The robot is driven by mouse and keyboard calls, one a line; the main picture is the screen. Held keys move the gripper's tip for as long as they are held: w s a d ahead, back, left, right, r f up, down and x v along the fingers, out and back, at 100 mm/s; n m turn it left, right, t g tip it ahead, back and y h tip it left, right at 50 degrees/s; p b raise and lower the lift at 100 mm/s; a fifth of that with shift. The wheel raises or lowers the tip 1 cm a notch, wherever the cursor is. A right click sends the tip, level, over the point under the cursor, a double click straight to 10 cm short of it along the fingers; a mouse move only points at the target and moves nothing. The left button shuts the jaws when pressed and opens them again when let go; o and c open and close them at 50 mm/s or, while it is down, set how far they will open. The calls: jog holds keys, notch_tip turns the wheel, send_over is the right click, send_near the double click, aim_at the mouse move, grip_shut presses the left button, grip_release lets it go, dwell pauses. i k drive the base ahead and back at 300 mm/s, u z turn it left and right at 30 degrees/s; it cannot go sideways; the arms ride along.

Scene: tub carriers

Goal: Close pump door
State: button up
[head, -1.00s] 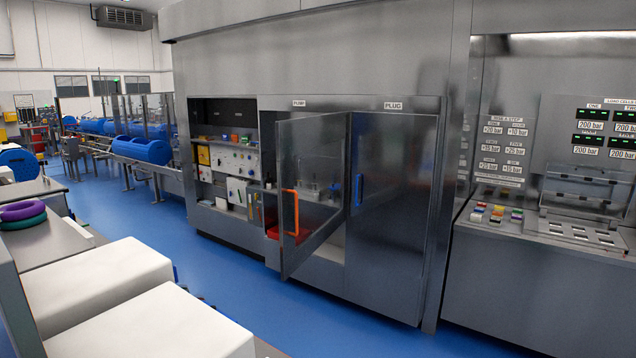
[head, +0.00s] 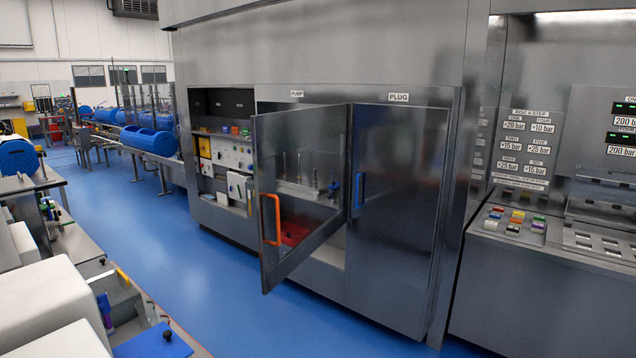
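The pump door (head: 301,170) is a dark metal-framed, see-through panel with an orange handle (head: 270,219) on its left edge. It stands swung open out of the cabinet, hinged on its right side by the plug door. The PUMP label (head: 297,93) is above the opening. Through the panel I see a red object (head: 293,233) and upright metal parts inside the compartment. The closed plug door (head: 400,205), with a blue handle (head: 359,190), is just right of it. My gripper is not in view.
Open shelves (head: 224,150) with boxes are left of the pump compartment. A control panel with coloured buttons (head: 514,222) is at right. White blocks (head: 45,310) and a bench stand at lower left. Blue floor (head: 190,265) is clear before the cabinet.

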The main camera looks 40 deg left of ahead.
aim_at(272, 134)
jog(key=z, duration=0.05)
jog(key=i, duration=1.65)
jog(key=u, duration=1.85)
